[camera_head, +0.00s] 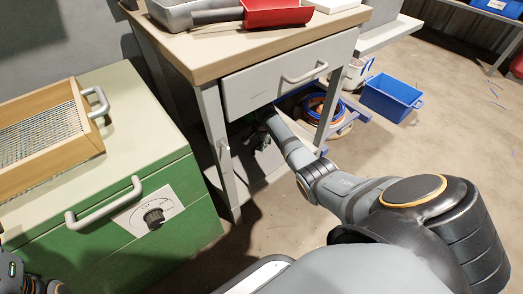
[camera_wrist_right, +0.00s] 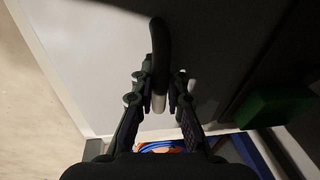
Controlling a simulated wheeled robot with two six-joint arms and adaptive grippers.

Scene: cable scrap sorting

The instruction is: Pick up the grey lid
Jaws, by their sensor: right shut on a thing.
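My right arm reaches under the workbench drawer in the camera_head view, and its gripper (camera_head: 262,136) is small and shadowed there. In the right wrist view the right gripper (camera_wrist_right: 162,86) is shut on a curved handle-like bar (camera_wrist_right: 160,50), dark above and pale at its lower end.
The workbench (camera_head: 205,68) has a closed drawer (camera_head: 262,88) above the arm and legs on both sides. A green cabinet (camera_head: 165,205) carries a wooden sieve (camera_head: 75,148) at left. A blue bin (camera_head: 390,95) stands on the floor behind.

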